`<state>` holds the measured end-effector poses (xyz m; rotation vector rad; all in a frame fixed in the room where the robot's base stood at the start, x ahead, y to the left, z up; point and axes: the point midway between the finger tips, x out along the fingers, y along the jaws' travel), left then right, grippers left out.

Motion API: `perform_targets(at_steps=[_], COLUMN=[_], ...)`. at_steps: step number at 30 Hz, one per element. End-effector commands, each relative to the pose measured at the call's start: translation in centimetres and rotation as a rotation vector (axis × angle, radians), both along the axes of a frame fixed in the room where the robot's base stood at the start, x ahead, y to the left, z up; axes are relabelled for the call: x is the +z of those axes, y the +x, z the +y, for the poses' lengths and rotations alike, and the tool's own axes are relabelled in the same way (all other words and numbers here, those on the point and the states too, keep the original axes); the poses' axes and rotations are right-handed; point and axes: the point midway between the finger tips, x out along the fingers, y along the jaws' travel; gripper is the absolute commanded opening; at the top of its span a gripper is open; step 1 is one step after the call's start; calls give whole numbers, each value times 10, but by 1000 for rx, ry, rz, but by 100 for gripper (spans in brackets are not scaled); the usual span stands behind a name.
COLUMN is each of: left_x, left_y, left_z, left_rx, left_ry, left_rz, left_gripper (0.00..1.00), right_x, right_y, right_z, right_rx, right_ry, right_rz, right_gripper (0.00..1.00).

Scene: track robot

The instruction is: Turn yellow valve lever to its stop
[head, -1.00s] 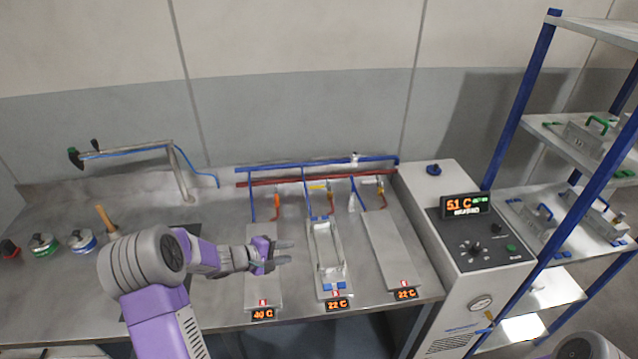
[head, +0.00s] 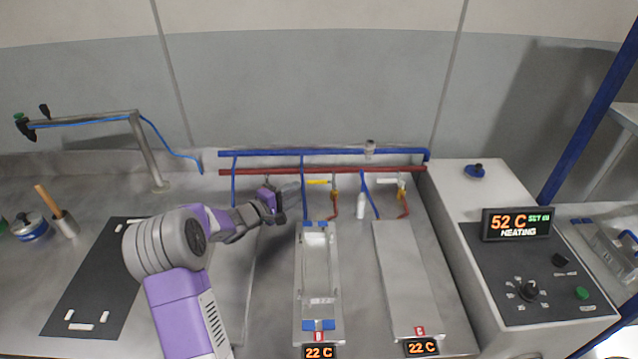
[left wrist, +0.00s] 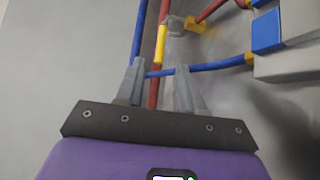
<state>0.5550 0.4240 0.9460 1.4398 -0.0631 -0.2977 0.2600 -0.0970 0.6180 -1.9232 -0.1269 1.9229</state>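The yellow valve lever (head: 318,182) lies sideways at the red and blue pipes behind the middle plate, pointing left from its valve. In the left wrist view the yellow lever (left wrist: 161,44) shows just beyond my fingertips, roughly in line with the gap between them. My left gripper (head: 288,196) is to the left of the lever, reaching toward it. In the left wrist view its fingers (left wrist: 158,75) are apart with nothing gripped. A blue hose crosses behind the fingers there. My right gripper is not in view.
A red pipe (head: 270,172) and a blue pipe (head: 270,153) run along the back. A white lever (head: 388,181) sits to the right. The middle plate (head: 319,328) carries a clear tray. A heating unit (head: 490,190) reading 52 C stands at right.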

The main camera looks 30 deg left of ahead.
Motion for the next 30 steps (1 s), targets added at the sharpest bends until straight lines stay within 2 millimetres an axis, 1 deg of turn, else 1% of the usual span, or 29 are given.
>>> perform_targets(at_steps=[1, 6, 9, 13, 18, 27, 28, 30], left_x=[-2, -8, -10, -12, -14, -14, -14, -14], left_y=[10, 44, 62, 80, 92, 94, 94, 94], left_z=[-4, -13, -17, -21, -24, -24, -24, -24], left_rx=[-3, -4, -3, -2, -1, -1, -1, -1], left_ry=[-2, -1, -1, -1, -1, -1, -1, -1], left_rz=[-1, 1, 1, 1, 1, 2, 2, 2], left_gripper=[38, 38, 38, 38, 38, 38, 34, 24], right_x=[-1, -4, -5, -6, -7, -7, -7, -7], right_y=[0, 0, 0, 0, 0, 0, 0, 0], right_z=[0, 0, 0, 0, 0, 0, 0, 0], right_rx=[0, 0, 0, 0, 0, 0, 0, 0], right_ry=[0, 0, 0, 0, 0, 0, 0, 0], right_rz=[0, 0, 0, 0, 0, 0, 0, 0], right_gripper=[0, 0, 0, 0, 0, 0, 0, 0])
